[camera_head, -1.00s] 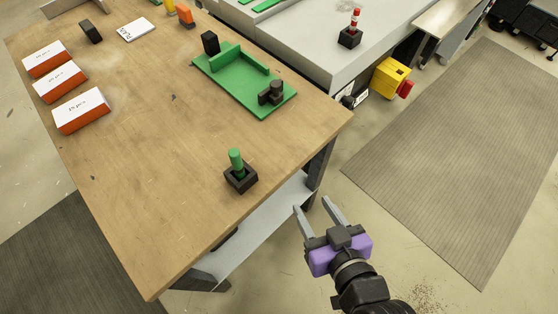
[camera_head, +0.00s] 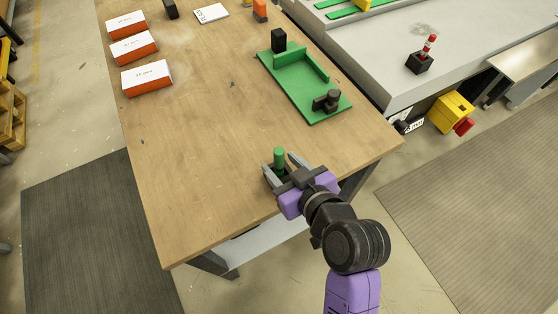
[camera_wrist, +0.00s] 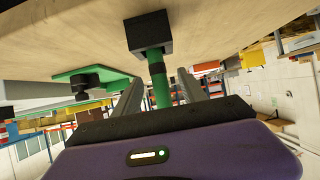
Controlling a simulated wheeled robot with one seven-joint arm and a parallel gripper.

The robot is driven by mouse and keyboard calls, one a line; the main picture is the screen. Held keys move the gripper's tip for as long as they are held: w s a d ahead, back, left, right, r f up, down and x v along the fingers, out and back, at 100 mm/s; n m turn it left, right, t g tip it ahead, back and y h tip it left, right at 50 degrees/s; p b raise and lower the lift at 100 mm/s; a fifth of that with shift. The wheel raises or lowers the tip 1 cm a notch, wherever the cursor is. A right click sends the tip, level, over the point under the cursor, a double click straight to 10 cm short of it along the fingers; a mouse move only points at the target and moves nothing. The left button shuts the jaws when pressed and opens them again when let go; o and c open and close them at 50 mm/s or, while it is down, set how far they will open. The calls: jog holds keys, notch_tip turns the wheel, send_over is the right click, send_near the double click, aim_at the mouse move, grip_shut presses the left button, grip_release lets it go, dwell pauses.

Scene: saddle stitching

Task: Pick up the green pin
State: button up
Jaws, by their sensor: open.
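The green pin (camera_head: 279,157) stands upright in a small black block (camera_head: 284,171) near the right edge of the wooden table. In the wrist view the picture is upside down, and the pin (camera_wrist: 159,80) hangs from the black block (camera_wrist: 148,34). My gripper (camera_head: 279,167) is open, with one finger on each side of the pin. The wrist view also shows the two fingers (camera_wrist: 160,92) either side of the pin, apart from it. The lower part of the pin and much of the block are hidden by my gripper in the head view.
A green fixture plate (camera_head: 305,100) with black parts lies farther back on the wooden table (camera_head: 200,150). Several orange and white boxes (camera_head: 147,78) stand at the left. A grey machine bed (camera_head: 390,60) adjoins at the back right. The table left of the pin is clear.

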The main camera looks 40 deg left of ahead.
jog(key=shift+x, duration=1)
grip_shut()
jog(key=shift+r, duration=0.15)
